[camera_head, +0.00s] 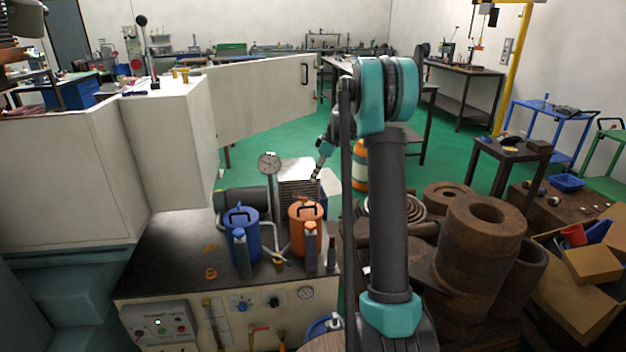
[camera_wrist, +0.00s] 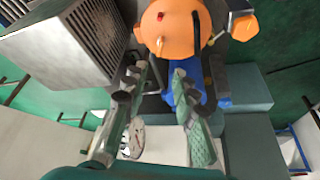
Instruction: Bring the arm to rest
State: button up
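My gripper (camera_wrist: 160,78) is open in the wrist view, with a clear gap between its two fingers and nothing held. In the head view my arm rises at the right of centre, bends at a teal joint and reaches away, down to the left. There my gripper (camera_head: 317,172) is small, by the finned grey block (camera_head: 298,190) behind the orange can (camera_head: 305,213). In the wrist view the finned block (camera_wrist: 75,45) is at upper left and the orange can (camera_wrist: 172,27) at top centre. I cannot tell whether the gripper touches the block.
Rusty cylinders (camera_head: 480,245) crowd the right of my arm. A white cabinet (camera_head: 175,140) with an open door (camera_head: 255,100) stands left. Green floor lies behind.

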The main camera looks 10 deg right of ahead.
jog(key=s+a+m+t+h, duration=0.15)
jog(key=s+m, duration=0.55)
jog(key=s, duration=1.5)
jog(key=s+f+m+h, duration=0.1)
jog(key=s+f+m, duration=0.2)
jog(key=s, duration=0.8)
jog(key=s+d+f+m+h, duration=0.1)
jog(key=s+f+m, duration=0.2)
jog(key=s, duration=0.8)
jog(key=shift+d+f+t, duration=0.15)
jog(key=shift+f+t, duration=0.3)
jog(key=shift+f, duration=0.45)
jog(key=shift+h, duration=0.25)
jog(key=w+a+r+n+g, duration=0.15)
jog(key=w+r+n, duration=0.3)
jog(key=w, duration=1.05)
jog(key=w+a+r+n+g, duration=0.15)
jog(key=w+r+n, duration=0.3)
jog(key=w, duration=1.15)
jog(key=w+a+r+n+g, duration=0.15)
jog(key=w+r+n, duration=0.3)
jog(key=w, duration=1.05)
jog(key=shift+m, duration=0.25)
notch_tip(320, 180, down, 17)
jog(key=shift+w+r, duration=0.1)
